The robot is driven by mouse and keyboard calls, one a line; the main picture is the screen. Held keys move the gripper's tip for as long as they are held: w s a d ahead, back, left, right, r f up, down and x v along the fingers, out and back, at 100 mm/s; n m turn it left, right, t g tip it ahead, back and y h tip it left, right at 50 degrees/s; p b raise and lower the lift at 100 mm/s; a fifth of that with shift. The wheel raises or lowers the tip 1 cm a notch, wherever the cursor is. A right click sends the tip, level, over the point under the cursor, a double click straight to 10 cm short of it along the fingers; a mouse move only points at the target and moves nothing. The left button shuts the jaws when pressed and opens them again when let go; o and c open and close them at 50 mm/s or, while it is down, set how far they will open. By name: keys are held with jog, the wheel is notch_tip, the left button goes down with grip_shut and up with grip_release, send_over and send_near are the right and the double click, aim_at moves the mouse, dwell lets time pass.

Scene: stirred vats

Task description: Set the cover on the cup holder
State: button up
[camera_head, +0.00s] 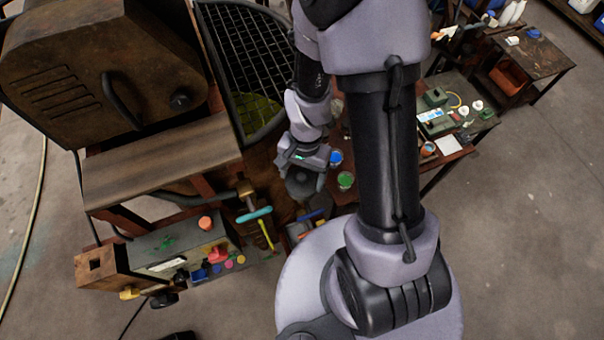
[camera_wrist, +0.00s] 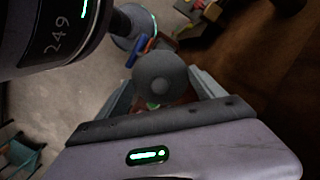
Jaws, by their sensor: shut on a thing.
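A dark grey round cover with a small knob in its middle (camera_wrist: 160,78) sits between the fingers of my gripper (camera_wrist: 163,88) in the wrist view. My gripper is shut on it. In the head view the cover (camera_head: 301,184) shows as a dark disc just below my gripper (camera_head: 303,168), above the brown wooden surface. A green-topped cup (camera_head: 345,180) and a blue-topped cup (camera_head: 336,157) stand close to its right. I cannot make out the cup holder for certain; the cover and my arm hide part of this area.
A rusty machine (camera_head: 110,75) and a barred vat (camera_head: 255,65) stand on the left and behind. A cluttered bench (camera_head: 185,250) with coloured caps lies at lower left. A table with tools (camera_head: 450,120) is at right. Open concrete floor (camera_head: 520,220) lies beyond my arm.

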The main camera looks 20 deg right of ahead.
jog(key=o, duration=1.3)
jog(key=shift+o, duration=0.2)
notch_tip(320, 180, up, 17)
jog(key=w+d+p, duration=0.1)
jog(key=shift+w+d+r, duration=0.2)
jog(key=shift+d, duration=0.05)
